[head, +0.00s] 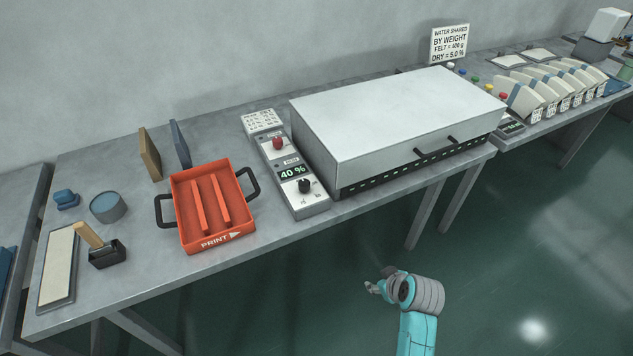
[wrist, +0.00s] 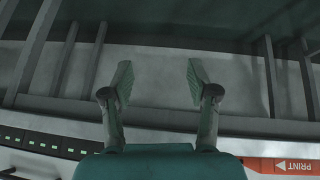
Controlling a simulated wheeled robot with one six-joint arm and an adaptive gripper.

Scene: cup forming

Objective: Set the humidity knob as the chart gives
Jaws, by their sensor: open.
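The control panel (head: 289,172) stands on the table between the orange tray and the large white box. My gripper (head: 376,285) is in front of the table, apart from the panel. In the wrist view my gripper (wrist: 158,85) is open and empty, with the two fingers wide apart. Neither knob shows in the wrist view.
The orange tray (head: 241,238) with black handles is left of the panel. The white box (head: 390,120) with black handles is right of it. A sign (head: 450,44) about water stands behind. Open floor (head: 520,230) lies in front of the table.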

